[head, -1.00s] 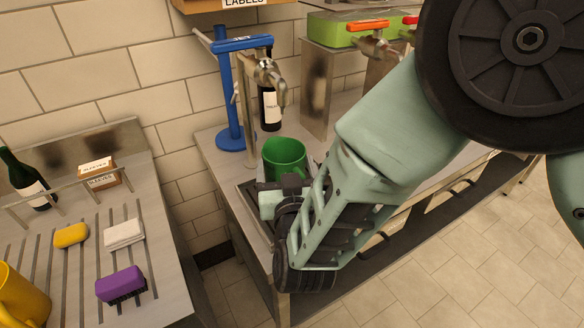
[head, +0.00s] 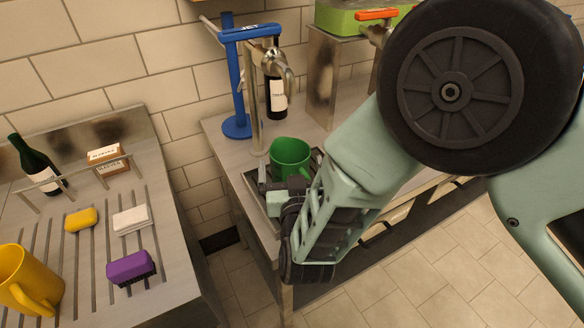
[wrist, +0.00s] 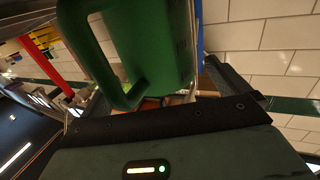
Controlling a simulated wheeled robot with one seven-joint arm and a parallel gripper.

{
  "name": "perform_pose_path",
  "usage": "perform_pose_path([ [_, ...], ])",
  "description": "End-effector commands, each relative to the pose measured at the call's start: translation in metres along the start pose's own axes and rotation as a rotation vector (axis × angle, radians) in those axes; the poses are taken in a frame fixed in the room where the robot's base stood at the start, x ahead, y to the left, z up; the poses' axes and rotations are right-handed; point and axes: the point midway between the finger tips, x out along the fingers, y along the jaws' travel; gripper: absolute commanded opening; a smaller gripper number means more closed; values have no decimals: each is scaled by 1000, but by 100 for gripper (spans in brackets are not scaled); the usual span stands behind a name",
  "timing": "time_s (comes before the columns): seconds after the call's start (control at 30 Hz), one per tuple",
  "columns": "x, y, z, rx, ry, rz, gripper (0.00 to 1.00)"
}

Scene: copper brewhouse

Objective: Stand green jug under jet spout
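The green jug (head: 288,157) stands upright at the back of the drip tray (head: 252,190), in the picture below the metal spout (head: 287,76) of the tap with the blue bar marked JET (head: 250,31). I cannot tell whether it is exactly under the outlet. My gripper (head: 277,187) is low at the jug's near side, with a dark finger showing left of the jug. In the wrist view the jug (wrist: 155,45) is close in front, its handle toward me at left. The fingers look spread apart, with a gap beside the jug.
A dark bottle (head: 276,95) stands behind the tap. A steel box (head: 322,82) with a green top is to the right. On the left drainer are a yellow jug (head: 25,282), a yellow sponge (head: 81,220), a white cloth (head: 131,220) and a purple brush (head: 131,267).

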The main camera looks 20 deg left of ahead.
Motion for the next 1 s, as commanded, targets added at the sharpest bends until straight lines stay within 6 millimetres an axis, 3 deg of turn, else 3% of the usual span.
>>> perform_pose_path([
  [0.13,0,0,-4,0,0,0,100],
  [0.23,-13,-1,0,-1,-3,-1,100],
  [0.7,-104,-1,0,0,-1,-2,100],
  [1.0,-120,0,-2,0,0,0,100],
])
